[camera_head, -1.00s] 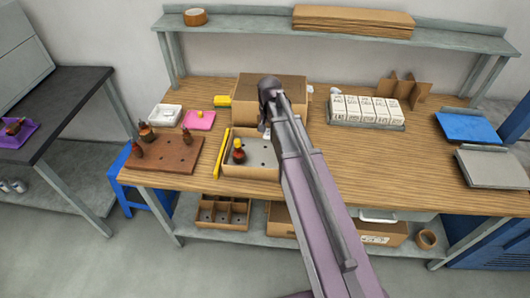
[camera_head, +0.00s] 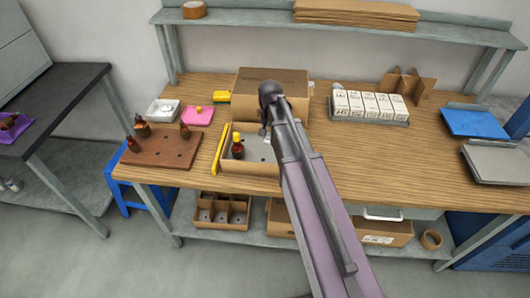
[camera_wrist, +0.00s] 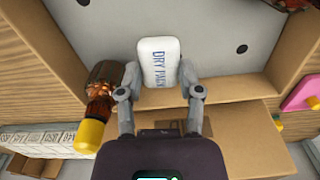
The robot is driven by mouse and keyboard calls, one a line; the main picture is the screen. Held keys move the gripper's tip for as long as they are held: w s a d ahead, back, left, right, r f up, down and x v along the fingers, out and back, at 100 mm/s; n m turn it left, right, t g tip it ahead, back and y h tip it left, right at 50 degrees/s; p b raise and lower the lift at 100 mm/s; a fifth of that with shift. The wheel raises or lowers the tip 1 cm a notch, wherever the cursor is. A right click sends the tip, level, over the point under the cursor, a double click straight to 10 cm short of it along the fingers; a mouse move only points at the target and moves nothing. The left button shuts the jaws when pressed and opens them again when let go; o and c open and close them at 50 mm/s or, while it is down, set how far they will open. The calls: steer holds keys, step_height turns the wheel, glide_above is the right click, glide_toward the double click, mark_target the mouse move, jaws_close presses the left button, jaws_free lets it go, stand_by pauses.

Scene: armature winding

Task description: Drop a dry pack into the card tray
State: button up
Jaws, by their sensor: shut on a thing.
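The dry pack (camera_wrist: 158,60) is a small white pouch with blue "DRY PACK" lettering, seen in the wrist view. My gripper (camera_wrist: 159,92) is shut on it, with one finger at each side. The card tray (camera_head: 250,168) is a shallow brown card box with a grey, holed floor on the bench. The wrist view shows its grey floor (camera_wrist: 215,35) beyond the pack. A dark red-brown part with a yellow end (camera_head: 238,146) stands in the tray's left side.
A larger carton (camera_head: 270,85) stands behind the tray. A yellow bar (camera_head: 220,150) lies along its left side, with a brown holed board (camera_head: 160,150) further left. White labelled boxes (camera_head: 370,105) stand at right. The bench's middle right is clear.

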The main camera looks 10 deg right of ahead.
steer(key=shift+f+b, duration=0.3)
steer(key=shift+f, duration=0.2)
steer(key=o, duration=0.8)
steer(key=shift+r, duration=0.15)
